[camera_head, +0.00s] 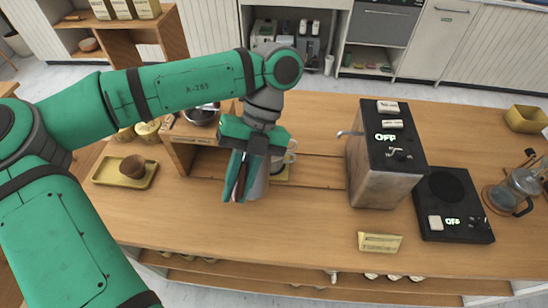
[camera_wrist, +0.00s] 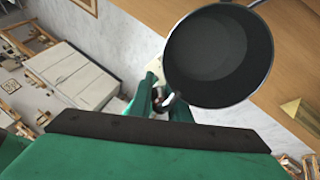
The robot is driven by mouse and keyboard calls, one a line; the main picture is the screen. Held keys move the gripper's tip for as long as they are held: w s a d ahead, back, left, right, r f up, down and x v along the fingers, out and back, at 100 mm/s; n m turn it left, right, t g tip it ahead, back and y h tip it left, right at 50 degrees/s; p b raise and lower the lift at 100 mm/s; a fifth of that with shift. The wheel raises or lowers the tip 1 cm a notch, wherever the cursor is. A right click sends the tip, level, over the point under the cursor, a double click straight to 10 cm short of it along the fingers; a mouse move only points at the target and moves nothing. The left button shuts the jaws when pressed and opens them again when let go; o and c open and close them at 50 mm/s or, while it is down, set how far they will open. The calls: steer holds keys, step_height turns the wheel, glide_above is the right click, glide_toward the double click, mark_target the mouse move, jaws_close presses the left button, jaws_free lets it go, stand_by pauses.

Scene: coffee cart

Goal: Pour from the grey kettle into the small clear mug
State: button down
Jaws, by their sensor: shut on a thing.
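My gripper (camera_head: 238,190) is shut on the grey kettle (camera_head: 259,183), above the middle of the wooden counter. The gripper hides much of the kettle in the head view. In the wrist view the kettle (camera_wrist: 218,55) shows as a dark, round open vessel, with my gripper (camera_wrist: 168,100) at its handle side. Its inside looks dark, and I cannot tell how full it is. A small pale mug (camera_head: 291,158) shows just behind the gripper, partly hidden, by a yellow mat or tray (camera_head: 281,175). The mug does not show clearly in the wrist view.
A metal machine marked OFF (camera_head: 385,160) stands to the right, beside a black hot plate (camera_head: 450,200) and a glass pot (camera_head: 518,188). A small sign (camera_head: 380,242) stands near the front edge.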

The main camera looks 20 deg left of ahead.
steer(key=shift+r, duration=0.1)
steer(key=shift+w+r, duration=0.1)
steer(key=shift+r, duration=0.25)
steer(key=shift+r+g, duration=0.15)
steer(key=shift+g, duration=0.15)
stand_by(0.4)
steer(key=shift+w+r+g, duration=0.15)
steer(key=shift+r+g, duration=0.15)
steer(key=shift+r, duration=0.2)
steer(key=shift+f, duration=0.1)
stand_by(1.9)
steer(key=shift+s+f+t, duration=0.2)
steer(key=shift+f+t, duration=0.4)
steer(key=shift+f, duration=0.35)
steer(key=shift+r, duration=0.1)
stand_by(0.7)
steer(key=shift+r, duration=0.35)
steer(key=shift+g, duration=0.3)
